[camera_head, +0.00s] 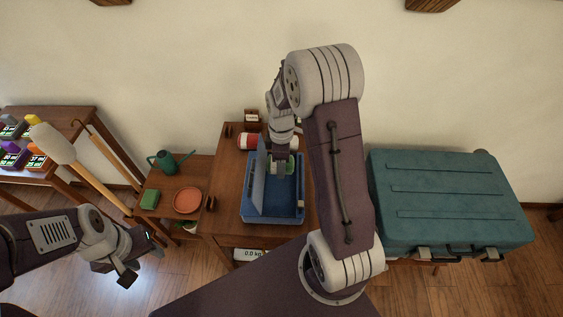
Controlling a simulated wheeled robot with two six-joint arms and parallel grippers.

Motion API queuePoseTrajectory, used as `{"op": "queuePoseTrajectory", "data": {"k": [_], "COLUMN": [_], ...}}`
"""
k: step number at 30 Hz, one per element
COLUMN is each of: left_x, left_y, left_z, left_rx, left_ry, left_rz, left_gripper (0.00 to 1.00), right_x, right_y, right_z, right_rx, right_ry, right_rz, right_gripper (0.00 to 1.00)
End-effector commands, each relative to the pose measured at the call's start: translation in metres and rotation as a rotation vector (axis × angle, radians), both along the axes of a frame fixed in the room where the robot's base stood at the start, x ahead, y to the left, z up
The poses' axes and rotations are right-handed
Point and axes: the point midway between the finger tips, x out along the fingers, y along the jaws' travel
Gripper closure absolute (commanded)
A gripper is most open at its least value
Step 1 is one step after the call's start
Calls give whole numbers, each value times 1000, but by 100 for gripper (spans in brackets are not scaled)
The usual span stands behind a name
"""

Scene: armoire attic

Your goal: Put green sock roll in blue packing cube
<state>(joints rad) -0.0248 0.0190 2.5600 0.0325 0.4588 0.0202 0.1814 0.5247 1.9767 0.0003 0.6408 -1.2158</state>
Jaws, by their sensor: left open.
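The blue packing cube (272,217) stands on the wooden table, with a blue-grey panel upright along its left side. My right arm reaches over the table from the front. Its gripper (280,170) points down into the far part of the cube. A small green thing, which looks like the green sock roll (290,168), shows in the cube right beside the right gripper's fingers. The fingers hide part of it, and whether they grip it cannot be told. My left gripper (147,265) is open and empty at the lower left, away from the cube.
A red-and-white roll (248,141) lies behind the cube. A lower table at left holds a watering can (171,161), a green block (149,200) and a terracotta dish (187,201). A large teal suitcase (445,200) stands at right.

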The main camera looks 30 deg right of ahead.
Motion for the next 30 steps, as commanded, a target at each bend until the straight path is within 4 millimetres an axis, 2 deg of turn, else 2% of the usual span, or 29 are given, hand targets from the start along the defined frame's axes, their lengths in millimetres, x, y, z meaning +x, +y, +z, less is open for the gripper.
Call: {"op": "queuePoseTrajectory", "data": {"k": [7,30], "left_x": [0,0], "left_y": [0,0], "left_z": [5,-3], "left_rx": [0,0], "left_ry": [0,0], "left_rz": [0,0], "left_gripper": [53,53], "right_x": [0,0], "right_y": [0,0], "right_z": [1,-12], "right_rx": [0,0], "right_ry": [0,0], "right_rz": [0,0], "right_gripper": [86,86]}}
